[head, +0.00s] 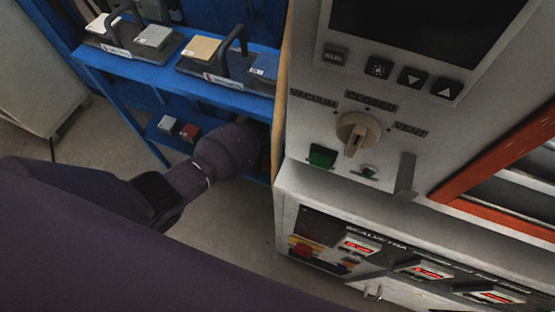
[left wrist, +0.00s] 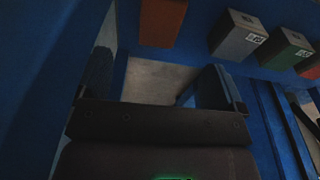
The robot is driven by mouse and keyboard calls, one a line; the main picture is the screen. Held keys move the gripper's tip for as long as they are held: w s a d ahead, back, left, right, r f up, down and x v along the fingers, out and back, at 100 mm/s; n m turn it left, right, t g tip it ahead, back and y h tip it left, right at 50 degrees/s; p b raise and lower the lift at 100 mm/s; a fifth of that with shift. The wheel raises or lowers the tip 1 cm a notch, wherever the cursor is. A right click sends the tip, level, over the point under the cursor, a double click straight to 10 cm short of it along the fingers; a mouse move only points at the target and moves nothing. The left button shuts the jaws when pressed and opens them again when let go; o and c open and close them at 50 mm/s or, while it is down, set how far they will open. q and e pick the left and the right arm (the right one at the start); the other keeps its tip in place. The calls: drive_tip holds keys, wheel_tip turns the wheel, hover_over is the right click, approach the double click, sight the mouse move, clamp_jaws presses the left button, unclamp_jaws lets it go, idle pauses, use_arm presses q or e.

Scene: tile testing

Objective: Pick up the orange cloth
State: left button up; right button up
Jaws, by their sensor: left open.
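An orange-brown piece (left wrist: 162,22) shows at the top of the left wrist view, cut off by the frame edge. It has a flat face and straight sides, and I cannot tell whether it is a cloth. My left gripper (left wrist: 157,80) is open, with nothing between its fingers and the orange piece beyond them. In the head view my left arm reaches to the lower shelf of the blue rack, and its wrist hides the gripper. My right gripper is in neither view.
Grey (left wrist: 238,35) and green-grey (left wrist: 285,48) labelled blocks stand right of the orange piece. The blue rack (head: 110,68) holds handled trays with tiles above and small blocks (head: 167,125) below. A white machine (head: 310,180) with a knob stands close to the arm's right.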

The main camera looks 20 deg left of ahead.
use_arm(q)
drive_tip(key=b, duration=0.3)
hover_over(269, 162)
drive_tip(key=f, duration=0.3)
drive_tip(key=s+f, duration=0.1)
drive_tip(key=f, duration=0.1)
drive_tip(key=shift+w+f, duration=0.3)
drive_tip(key=shift+f, duration=0.2)
drive_tip(key=f, duration=0.1)
drive_tip(key=f+b, duration=0.2)
drive_tip(key=shift+w+f, duration=0.25)
drive_tip(key=shift+f, duration=0.15)
drive_tip(key=shift+w+f+b, duration=0.25)
drive_tip(key=shift+f+b, duration=0.2)
drive_tip(key=shift+b, duration=0.1)
drive_tip(key=shift+w+r, duration=0.1)
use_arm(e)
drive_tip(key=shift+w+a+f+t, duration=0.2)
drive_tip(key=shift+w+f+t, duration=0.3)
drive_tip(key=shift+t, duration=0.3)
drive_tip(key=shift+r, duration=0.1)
